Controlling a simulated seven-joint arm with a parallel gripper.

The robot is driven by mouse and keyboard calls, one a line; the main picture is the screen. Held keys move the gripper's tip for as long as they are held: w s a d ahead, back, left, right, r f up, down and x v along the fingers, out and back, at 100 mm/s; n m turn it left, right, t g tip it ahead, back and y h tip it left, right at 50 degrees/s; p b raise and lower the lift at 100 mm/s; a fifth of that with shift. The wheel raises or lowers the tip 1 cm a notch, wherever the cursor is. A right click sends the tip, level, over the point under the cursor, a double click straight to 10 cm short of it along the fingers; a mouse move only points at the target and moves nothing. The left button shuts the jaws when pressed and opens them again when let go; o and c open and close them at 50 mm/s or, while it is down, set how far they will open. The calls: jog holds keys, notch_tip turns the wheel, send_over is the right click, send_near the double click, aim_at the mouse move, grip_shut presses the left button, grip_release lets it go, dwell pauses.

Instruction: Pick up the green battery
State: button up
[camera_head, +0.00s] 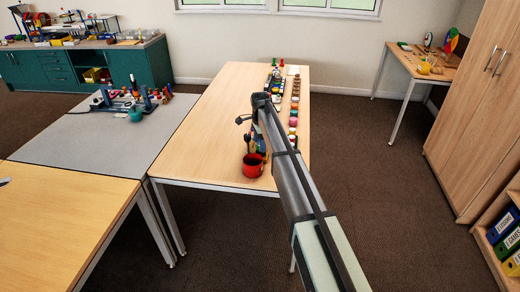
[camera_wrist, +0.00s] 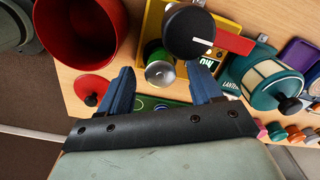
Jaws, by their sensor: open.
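In the wrist view, a short green cylinder with a silvery metal end, which looks like the green battery (camera_wrist: 152,52), stands out beside a yellow object. My gripper (camera_wrist: 163,76) is open, with its two blue fingers on either side of the battery's metal end. I see no clear contact, and nothing is held. In the head view my arm reaches over the wooden table (camera_head: 210,130), and the battery cannot be made out there.
A red pot (camera_wrist: 112,40), also in the head view (camera_head: 253,170), and a red lid (camera_wrist: 94,84) lie left of the battery. A teal lantern (camera_wrist: 272,84) and the yellow object (camera_wrist: 152,18) crowd it. A row of small items lines the table's right side; its left half is clear.

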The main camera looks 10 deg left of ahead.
jog(key=shift+f, duration=1.35)
grip_shut()
notch_tip(320, 180, up, 10)
jog(key=shift+r, duration=0.1)
